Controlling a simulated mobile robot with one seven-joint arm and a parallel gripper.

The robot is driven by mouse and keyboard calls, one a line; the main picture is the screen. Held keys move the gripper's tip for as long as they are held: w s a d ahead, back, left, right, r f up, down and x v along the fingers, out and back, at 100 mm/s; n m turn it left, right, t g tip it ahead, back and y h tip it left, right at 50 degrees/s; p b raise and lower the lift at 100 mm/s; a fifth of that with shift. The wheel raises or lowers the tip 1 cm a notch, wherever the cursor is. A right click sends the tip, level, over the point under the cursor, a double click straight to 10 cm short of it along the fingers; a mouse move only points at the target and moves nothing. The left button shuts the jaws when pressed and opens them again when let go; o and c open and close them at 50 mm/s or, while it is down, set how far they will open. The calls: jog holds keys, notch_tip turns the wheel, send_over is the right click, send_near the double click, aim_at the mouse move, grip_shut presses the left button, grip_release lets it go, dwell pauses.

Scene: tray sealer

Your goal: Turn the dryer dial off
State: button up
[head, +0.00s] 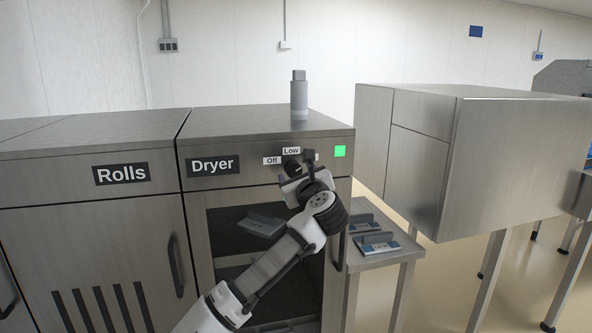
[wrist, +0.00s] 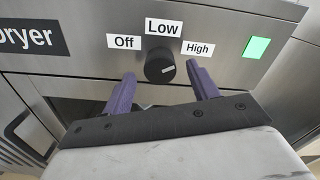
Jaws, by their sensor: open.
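The dryer dial (wrist: 160,68) is a round black knob on the dryer's steel front, with labels Off (wrist: 124,42), Low (wrist: 163,27) and High (wrist: 197,49) around it. A pale mark on the knob lies at its right side, toward High. In the head view the dial (head: 290,167) is partly hidden by my arm. My gripper (wrist: 165,85) is open, its two purple fingers apart, one below left of the dial and one below right. The fingers do not visibly touch the dial. A green light (wrist: 257,47) is lit to the right of the labels.
The dryer (head: 265,122) stands right of the Rolls cabinet (head: 90,150). A grey bottle-like object (head: 299,98) stands on the dryer top. A low side table (head: 388,262) with labelled items and a large steel box (head: 480,150) are at the right.

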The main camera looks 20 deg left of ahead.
jog(key=shift+x, duration=0.8)
jog(key=shift+c, duration=0.2)
jog(key=c, duration=0.9)
jog(key=shift+c, duration=0.2)
